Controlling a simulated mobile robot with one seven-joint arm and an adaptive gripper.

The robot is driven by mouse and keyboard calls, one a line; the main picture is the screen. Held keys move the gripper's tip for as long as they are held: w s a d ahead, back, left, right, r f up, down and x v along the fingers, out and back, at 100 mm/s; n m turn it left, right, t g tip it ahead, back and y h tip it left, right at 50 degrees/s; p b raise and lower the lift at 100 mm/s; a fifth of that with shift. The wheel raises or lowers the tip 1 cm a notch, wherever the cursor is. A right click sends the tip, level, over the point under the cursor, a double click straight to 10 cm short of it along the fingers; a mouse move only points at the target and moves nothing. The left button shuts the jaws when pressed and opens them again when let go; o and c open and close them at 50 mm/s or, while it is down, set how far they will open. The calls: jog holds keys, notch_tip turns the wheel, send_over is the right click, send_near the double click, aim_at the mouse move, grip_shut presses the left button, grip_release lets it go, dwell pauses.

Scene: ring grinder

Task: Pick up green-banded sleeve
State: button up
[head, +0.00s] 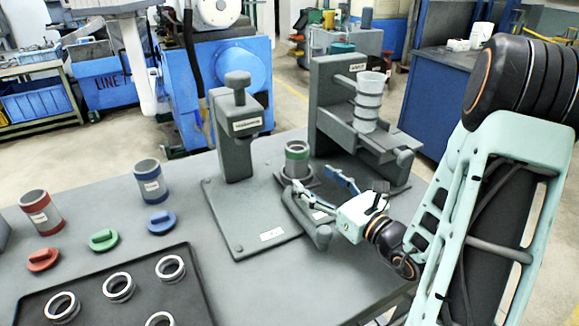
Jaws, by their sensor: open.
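My gripper (318,183) is open, just in front and to the right of the sleeve. Its two fingers point toward the sleeve at about the height of its lower part. I cannot tell whether a finger touches it.
A red-banded sleeve (41,212) and a blue-banded sleeve (150,181) stand at left, with red, green (104,240) and blue plugs before them. A black tray (195,290) holds several metal rings. A taller fixture (330,100) with stacked rings (368,103) stands close behind my gripper.

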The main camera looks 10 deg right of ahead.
aim_at(303, 167)
jog(key=x, duration=0.9)
jog(key=shift+w+d, duration=0.2)
jog(key=shift+w, duration=0.1)
jog(key=c, duration=1.3)
jog(key=shift+c, duration=0.4)
jog(key=shift+r, duration=0.1)
